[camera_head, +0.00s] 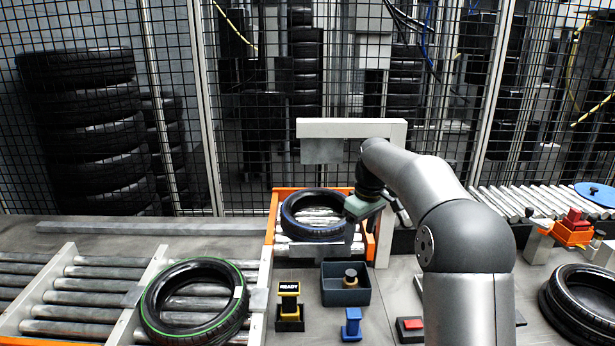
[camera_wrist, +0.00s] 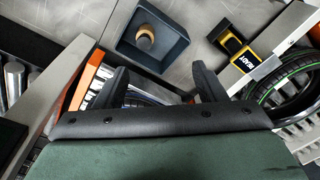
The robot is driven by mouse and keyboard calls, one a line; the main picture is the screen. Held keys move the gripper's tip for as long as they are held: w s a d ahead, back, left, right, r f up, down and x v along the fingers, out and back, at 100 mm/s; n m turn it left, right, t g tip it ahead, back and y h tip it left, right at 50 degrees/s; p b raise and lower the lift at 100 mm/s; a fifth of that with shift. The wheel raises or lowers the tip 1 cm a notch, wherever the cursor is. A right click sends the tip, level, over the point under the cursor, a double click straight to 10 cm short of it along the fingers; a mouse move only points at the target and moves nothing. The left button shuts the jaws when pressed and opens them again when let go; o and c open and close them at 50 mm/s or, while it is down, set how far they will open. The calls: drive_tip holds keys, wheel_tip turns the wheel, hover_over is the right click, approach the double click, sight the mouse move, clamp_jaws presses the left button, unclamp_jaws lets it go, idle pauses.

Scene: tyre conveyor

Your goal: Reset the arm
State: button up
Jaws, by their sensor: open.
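My gripper (camera_wrist: 163,82) is open in the wrist view, its two dark fingers apart with nothing between them. In the head view my grey arm reaches in from the right, and its green gripper body (camera_head: 364,207) is at the right side of a blue-lined black tyre (camera_head: 291,226). That tyre lies flat on rollers in an orange-sided station. I cannot tell whether the gripper touches it. In the wrist view the orange side (camera_wrist: 88,82) and part of the tyre show behind the fingers.
A green-lined tyre (camera_head: 151,312) lies on the left roller conveyor (camera_head: 80,300). A dark bin (camera_head: 345,296) holds a small round object (camera_head: 350,279). A yellow READY stand (camera_head: 289,290), a blue stand (camera_head: 352,325) and a red button (camera_head: 412,325) stand nearby. A grey frame (camera_head: 350,128) rises behind the arm.

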drive_tip(key=s+f+m, duration=0.2)
drive_tip(key=s, duration=1.1)
drive_tip(key=s+f+m, duration=0.3)
drive_tip(key=s, duration=1)
drive_tip(key=s+f+m, duration=0.2)
drive_tip(key=s+f, duration=0.1)
drive_tip(key=s, duration=1)
drive_tip(key=shift+s+a+m+g+h, duration=0.25)
drive_tip(key=shift+a+m+g+h, duration=0.05)
drive_tip(key=shift+a+m, duration=0.15)
